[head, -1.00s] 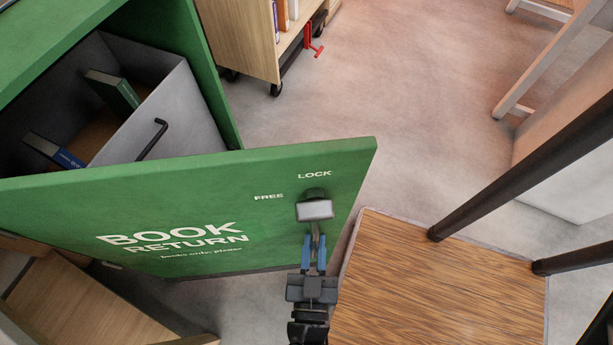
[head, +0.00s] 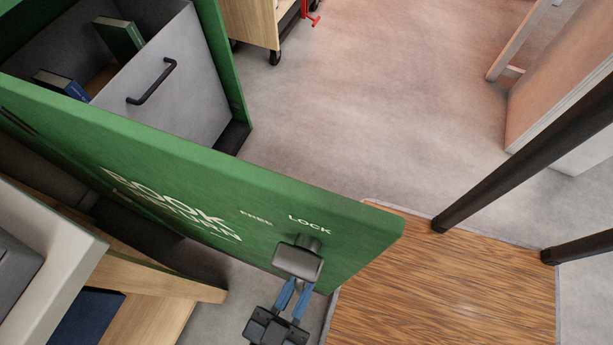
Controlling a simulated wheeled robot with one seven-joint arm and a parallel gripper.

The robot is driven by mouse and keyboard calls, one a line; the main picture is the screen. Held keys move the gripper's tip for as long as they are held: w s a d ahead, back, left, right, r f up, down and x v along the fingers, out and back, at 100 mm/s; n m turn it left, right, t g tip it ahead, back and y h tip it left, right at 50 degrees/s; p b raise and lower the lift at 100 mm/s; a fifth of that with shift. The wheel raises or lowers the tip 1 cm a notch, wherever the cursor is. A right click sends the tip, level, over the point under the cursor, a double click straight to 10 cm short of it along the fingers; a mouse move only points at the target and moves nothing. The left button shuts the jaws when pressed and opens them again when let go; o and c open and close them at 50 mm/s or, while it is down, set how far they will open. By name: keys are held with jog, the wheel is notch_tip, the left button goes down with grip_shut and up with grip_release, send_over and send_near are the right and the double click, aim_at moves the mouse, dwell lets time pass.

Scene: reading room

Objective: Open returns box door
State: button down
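The green returns box door (head: 200,190) stands swung open, with "BOOK RETURN" lettering and the words "FREE" and "LOCK" on its face. A grey handle (head: 298,262) sits on the door below "LOCK". My gripper (head: 292,290) is at the handle from below; its blue fingers reach up to it and look closed on its lower part, though the tips are partly hidden. Behind the door is the open green box (head: 222,75), with a grey bin (head: 190,100) inside that has a black pull handle (head: 152,82).
A green book (head: 120,38) and a blue book (head: 62,84) lie in the bin. A wooden surface (head: 450,290) with dark posts (head: 530,160) is at right. Wooden furniture (head: 150,275) is at lower left, near the door.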

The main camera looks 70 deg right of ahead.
jog(key=shift+a, duration=0.5)
jog(key=c, duration=1.2)
grip_release()
jog(key=a, duration=0.2)
jog(key=a+b, duration=0.1)
jog(key=a, duration=0.2)
jog(key=w+a, duration=0.1)
jog(key=a, duration=0.1)
jog(key=shift+w+a, duration=0.1)
jog(key=shift+a, duration=0.25)
